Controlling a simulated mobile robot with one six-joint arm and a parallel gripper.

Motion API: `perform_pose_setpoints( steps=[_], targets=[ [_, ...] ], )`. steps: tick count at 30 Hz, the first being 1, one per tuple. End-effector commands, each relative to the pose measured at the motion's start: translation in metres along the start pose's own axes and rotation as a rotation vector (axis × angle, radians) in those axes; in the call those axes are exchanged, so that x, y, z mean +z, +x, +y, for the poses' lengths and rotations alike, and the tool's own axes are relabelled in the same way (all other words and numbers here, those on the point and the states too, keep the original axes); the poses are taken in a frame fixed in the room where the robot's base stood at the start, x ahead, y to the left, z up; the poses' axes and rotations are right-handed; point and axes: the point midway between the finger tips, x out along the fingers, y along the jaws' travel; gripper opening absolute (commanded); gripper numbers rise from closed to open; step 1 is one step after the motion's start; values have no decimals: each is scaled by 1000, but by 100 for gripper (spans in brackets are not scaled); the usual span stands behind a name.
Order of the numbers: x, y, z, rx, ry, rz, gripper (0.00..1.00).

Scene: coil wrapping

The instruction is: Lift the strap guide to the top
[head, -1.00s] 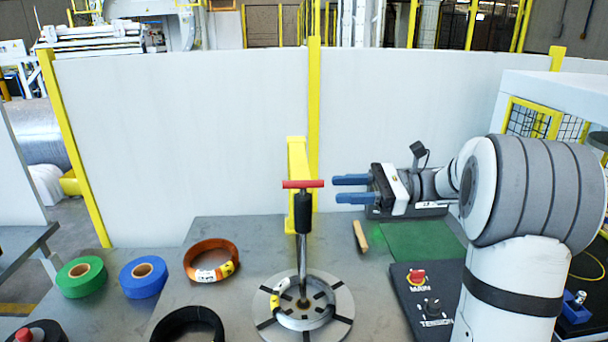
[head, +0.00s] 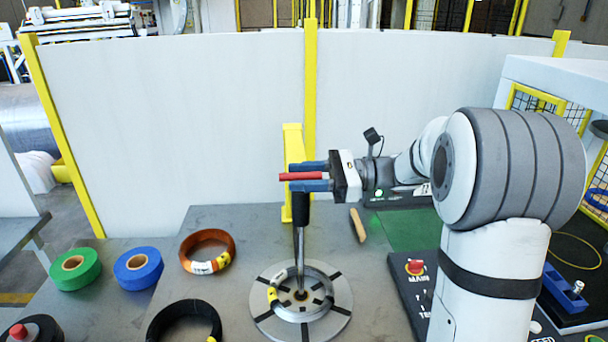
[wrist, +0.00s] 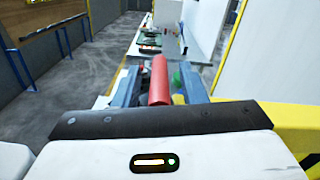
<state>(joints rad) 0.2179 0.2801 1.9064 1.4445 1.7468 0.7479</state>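The strap guide appears to be the T-shaped piece with a red crossbar handle (head: 299,176) and a black sleeve (head: 301,209) on an upright metal rod (head: 300,252). The rod rises from the round base plate (head: 262,314). My gripper (head: 292,176) has its two blue fingers above and below the red handle in the head view. In the wrist view, the red handle (wrist: 159,80) lies lengthwise between the fingers, with gaps at both sides, so the gripper is open.
A grey coil ring lies on the base plate. An orange coil (head: 207,251), a black coil (head: 184,325), green tape (head: 74,269) and blue tape (head: 138,267) lie left. A yellow post (head: 293,150) stands behind; a control panel (head: 409,290) is right.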

Motion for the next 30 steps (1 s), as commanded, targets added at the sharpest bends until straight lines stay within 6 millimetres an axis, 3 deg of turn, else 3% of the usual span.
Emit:
perform_pose_setpoints(
  steps=[6, 20, 30],
  targets=[
    [0, 1, 0, 1, 0, 0, 38],
    [0, 1, 0, 1, -1, 0, 0],
    [0, -1, 0, 3, -2, -1, 0]
  ],
)
